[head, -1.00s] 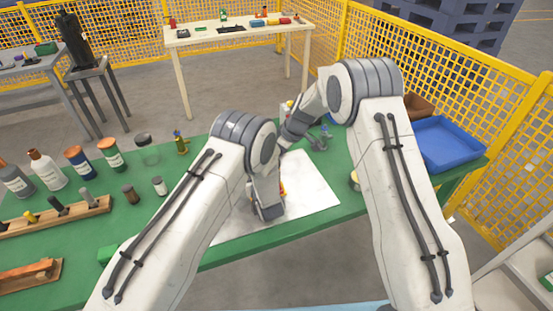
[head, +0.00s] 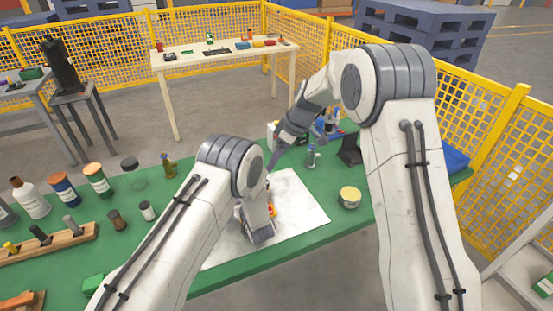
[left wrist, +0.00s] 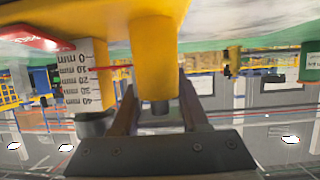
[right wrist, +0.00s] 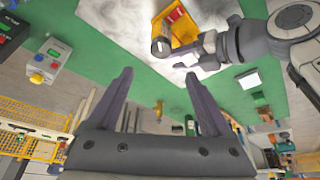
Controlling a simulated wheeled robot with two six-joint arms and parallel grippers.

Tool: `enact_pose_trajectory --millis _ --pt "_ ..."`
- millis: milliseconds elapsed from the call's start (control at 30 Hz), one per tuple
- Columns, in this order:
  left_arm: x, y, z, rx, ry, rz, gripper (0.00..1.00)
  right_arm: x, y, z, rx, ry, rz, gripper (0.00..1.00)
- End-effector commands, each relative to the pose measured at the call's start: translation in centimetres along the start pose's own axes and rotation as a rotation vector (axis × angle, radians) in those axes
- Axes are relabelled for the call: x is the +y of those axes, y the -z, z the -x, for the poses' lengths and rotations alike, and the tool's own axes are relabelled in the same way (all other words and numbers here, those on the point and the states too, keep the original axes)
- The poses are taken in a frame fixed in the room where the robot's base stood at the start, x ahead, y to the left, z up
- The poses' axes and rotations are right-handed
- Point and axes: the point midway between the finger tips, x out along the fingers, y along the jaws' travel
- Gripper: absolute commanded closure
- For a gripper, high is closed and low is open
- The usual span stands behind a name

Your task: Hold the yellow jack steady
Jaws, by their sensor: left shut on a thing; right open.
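The yellow jack (left wrist: 155,45) fills the upper middle of the left wrist view, beside a white millimetre scale (left wrist: 90,80) with a red pointer. My left gripper (left wrist: 155,112) is shut on the jack's lower part in that view. The right wrist view shows the jack (right wrist: 184,28) on the white sheet (right wrist: 120,38), with my left gripper (right wrist: 200,50) at it. In the head view my left arm hides most of the jack (head: 270,205). My right gripper (right wrist: 157,80) is open and empty, apart from the jack, and points toward the sheet's side of the table.
The green table (head: 180,220) holds several bottles (head: 97,180) and a wooden peg rack (head: 50,245) at left. The sheet's right part is clear.

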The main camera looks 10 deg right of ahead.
Motion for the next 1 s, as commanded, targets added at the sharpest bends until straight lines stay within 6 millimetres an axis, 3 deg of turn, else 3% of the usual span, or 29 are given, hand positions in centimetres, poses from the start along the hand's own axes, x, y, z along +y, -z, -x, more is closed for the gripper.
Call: enact_pose_trajectory --millis 33,533,800,1000 --pt "-0.3 -0.7 0.0 -0.016 0.006 -0.005 1.0 0.0 0.1 -0.1 -0.003 0.002 0.004 0.17" --pt "-0.3 -0.7 0.0 -0.015 0.005 -0.005 1.0 -0.2 4.6 -1.7 -0.288 0.067 0.198 0.17" --pt "-0.3 -0.7 0.0 -0.015 0.005 -0.005 1.0 -0.1 5.0 -1.7 -0.391 0.046 0.215 0.17" --pt "-0.3 -0.7 0.0 -0.015 0.005 -0.005 1.0 -0.2 4.0 -4.0 -0.397 0.047 0.215 0.17"
